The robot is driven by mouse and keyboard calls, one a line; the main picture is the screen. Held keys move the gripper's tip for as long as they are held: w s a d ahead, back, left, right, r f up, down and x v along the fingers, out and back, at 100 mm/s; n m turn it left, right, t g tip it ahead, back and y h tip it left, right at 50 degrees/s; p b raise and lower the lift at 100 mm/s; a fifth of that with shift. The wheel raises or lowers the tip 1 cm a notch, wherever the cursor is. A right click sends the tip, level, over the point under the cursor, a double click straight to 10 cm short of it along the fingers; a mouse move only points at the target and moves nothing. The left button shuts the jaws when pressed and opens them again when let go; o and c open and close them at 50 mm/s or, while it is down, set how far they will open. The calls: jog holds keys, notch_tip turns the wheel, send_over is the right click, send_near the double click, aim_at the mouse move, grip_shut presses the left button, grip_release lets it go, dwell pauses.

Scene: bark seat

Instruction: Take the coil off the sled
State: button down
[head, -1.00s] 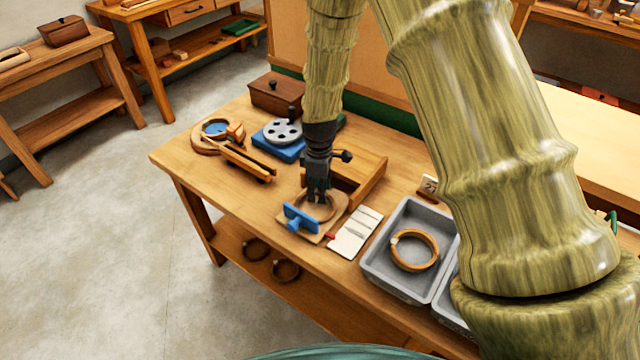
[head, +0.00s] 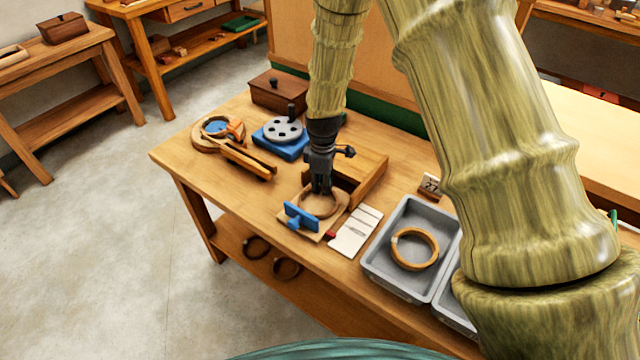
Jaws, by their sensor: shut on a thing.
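The coil (head: 316,213), a thin brown ring, is at the sled (head: 328,231), a small light wooden board with a blue clamp piece (head: 298,216) at its front left. My gripper (head: 321,190) points straight down and is shut on the coil at its far rim. The fingers hide part of that rim. I cannot tell whether the coil rests on the board or hangs just above it.
A grey tray (head: 374,271) holding another ring (head: 415,249) stands to the right, past a white card (head: 355,230). A wooden block (head: 360,180) is close behind my gripper. A blue-based disc device (head: 282,135) and a wooden tool (head: 245,160) stand to the left.

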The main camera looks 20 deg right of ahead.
jog(key=shift+d, duration=0.3)
jog(key=c, duration=1.3)
grip_release()
jog(key=shift+w+a, duration=0.1)
jog(key=shift+a, duration=0.05)
jog(key=shift+c, duration=0.2)
jog(key=shift+r, duration=0.15)
notch_tip(320, 180, up, 12)
